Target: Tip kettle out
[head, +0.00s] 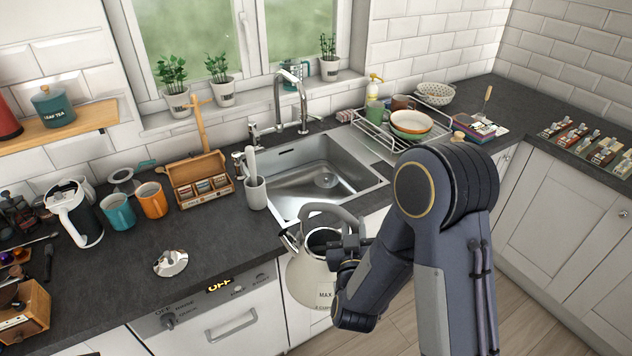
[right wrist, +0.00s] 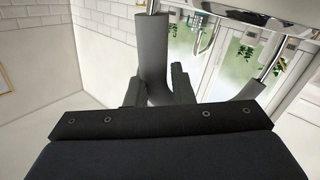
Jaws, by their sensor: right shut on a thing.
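The cream kettle (head: 304,282) with a grey handle hangs in front of the worktop's front edge, just below the sink in the head view. Its top is open and its spout points to the upper left. It looks roughly upright. My right gripper (head: 350,256) is shut on the kettle's grey handle, which also shows between the fingers in the right wrist view (right wrist: 154,50). A round metal lid (head: 171,262) lies on the worktop to the left. The steel sink (head: 330,207) is empty apart from its drain. My left gripper is not in view.
A tap (head: 290,95) stands behind the sink. A utensil pot (head: 255,192) and a tea box (head: 200,180) stand left of it. A dish rack (head: 375,135) with bowls stands right. Orange (head: 152,200) and teal (head: 118,212) mugs stand further left.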

